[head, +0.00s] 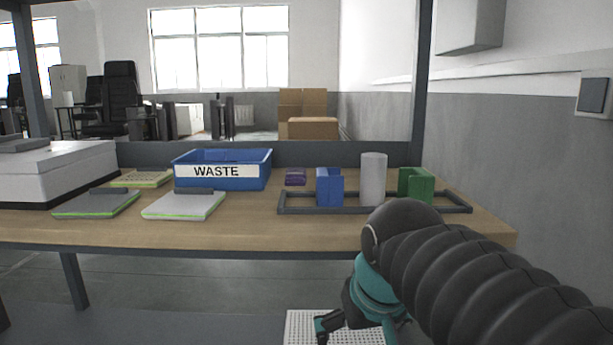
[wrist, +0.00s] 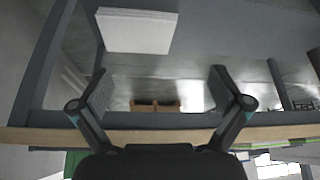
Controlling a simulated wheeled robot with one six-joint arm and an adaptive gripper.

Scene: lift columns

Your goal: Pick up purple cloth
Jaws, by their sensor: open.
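The purple cloth (head: 295,177) is a small folded piece lying on the wooden table (head: 150,229), towards the back. It sits between the blue WASTE bin (head: 262,172) and a blue block, just behind a dark frame. My gripper (head: 329,325) is low in front of the table, below the tabletop and well short of the cloth; my arm hides part of it in the head view. In the wrist view my gripper (wrist: 160,86) has its two fingers wide apart with nothing between them. I cannot make out the cloth in the wrist view.
A dark frame (head: 320,210) surrounds a blue block (head: 329,187), a grey cylinder (head: 373,179) and a green block (head: 415,185). Grey-topped pads (head: 185,205) and a white box (head: 60,172) stand left. A white perforated plate (head: 303,327) lies below the table. The front middle tabletop is clear.

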